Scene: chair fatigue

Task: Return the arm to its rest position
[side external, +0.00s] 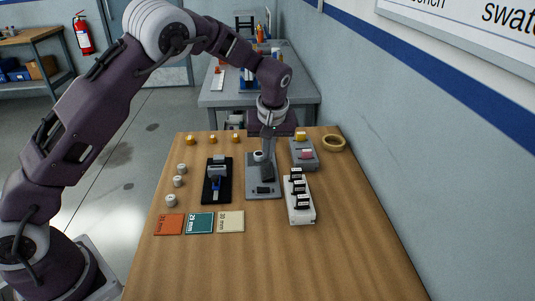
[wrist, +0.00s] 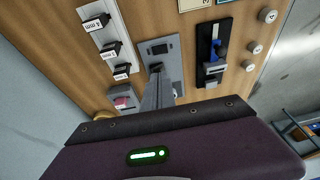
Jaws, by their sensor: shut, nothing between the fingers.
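My arm reaches over the wooden table, and my gripper (side external: 267,178) points down above a grey plate fixture (side external: 250,186). The grey fingers are together with nothing between them. In the wrist view the gripper (wrist: 156,72) extends toward the grey fixture (wrist: 171,46) and hides part of it. A small white cylinder (side external: 258,156) shows beside the fingers on the fixture. I cannot tell whether the fingertips touch the plate.
A black fixture (side external: 208,192) stands left of the grey plate. A white block with black labelled pieces (side external: 303,215) and a grey tray (side external: 311,162) stand right. Several white cylinders (side external: 171,200) and coloured cards (side external: 200,223) lie left and in front. The table's near part is clear.

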